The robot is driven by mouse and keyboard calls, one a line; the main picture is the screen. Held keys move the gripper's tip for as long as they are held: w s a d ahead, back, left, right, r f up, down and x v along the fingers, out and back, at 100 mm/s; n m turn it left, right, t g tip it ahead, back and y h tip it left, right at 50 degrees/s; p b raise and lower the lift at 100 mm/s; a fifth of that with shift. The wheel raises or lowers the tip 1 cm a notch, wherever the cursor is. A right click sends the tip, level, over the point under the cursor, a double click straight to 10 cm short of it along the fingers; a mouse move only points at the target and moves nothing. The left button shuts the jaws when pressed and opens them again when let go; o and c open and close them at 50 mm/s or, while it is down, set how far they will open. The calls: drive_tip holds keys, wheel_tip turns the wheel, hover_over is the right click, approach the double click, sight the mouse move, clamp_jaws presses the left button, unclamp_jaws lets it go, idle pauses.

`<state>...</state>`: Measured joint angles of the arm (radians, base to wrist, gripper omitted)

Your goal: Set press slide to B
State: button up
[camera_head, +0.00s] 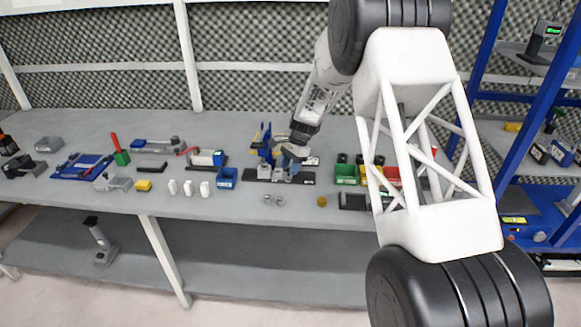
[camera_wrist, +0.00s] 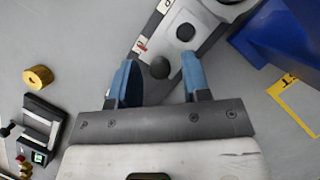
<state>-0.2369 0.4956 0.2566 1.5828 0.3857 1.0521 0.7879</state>
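In the wrist view, a pale grey and white device (camera_wrist: 200,22) lies beyond my fingertips. It has a round dark knob (camera_wrist: 160,67), another dark round spot and a small red mark with lettering too small to read. I cannot tell which part is the press slide or where it is set. My gripper (camera_wrist: 157,72) has two blue fingers, spread apart with the knob between them and clear space on both sides. In the head view, my gripper (camera_head: 293,158) is over a device on a dark base plate (camera_head: 262,176) on the bench; the arm hides part of it.
A brass cylinder (camera_wrist: 38,76) and a black-and-silver fixture (camera_wrist: 40,125) lie left in the wrist view.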

idle(0.3)
drive_tip(key=v, duration=0.7)
drive_tip(key=shift+r, duration=0.35)
drive_tip(key=shift+w+d, duration=0.1)
drive_tip(key=shift+d, duration=0.05)
drive_tip(key=s+d+r+n+t, duration=0.1)
drive_tip(key=s+d+r, duration=0.4)
drive_tip(key=s+r, duration=0.25)
drive_tip(key=s+d+r+n+t+h, duration=0.1)
drive_tip(key=s+d+r+n, duration=0.1)
drive_tip(key=s+d+r, duration=0.55)
drive_tip(key=s+d+r+n+t, duration=0.15)
drive_tip(key=s+r, duration=0.35)
drive_tip(key=s, duration=0.5)
drive_tip(key=s+d+n, duration=0.1)
drive_tip(key=s+d, duration=0.2)
drive_tip(key=s, duration=0.7)
drive_tip(key=s+d+n+t+h, duration=0.1)
drive_tip(key=s+d, duration=0.3)
drive_tip(key=s, duration=0.7)
drive_tip(key=s+d+n+t+h, duration=0.1)
drive_tip(key=s+d+n, duration=0.1)
drive_tip(key=s, duration=0.8)
drive_tip(key=shift+s+d+f, duration=0.25)
drive_tip(key=shift+d+f, duration=0.1)
drive_tip(key=shift+d, duration=0.35)
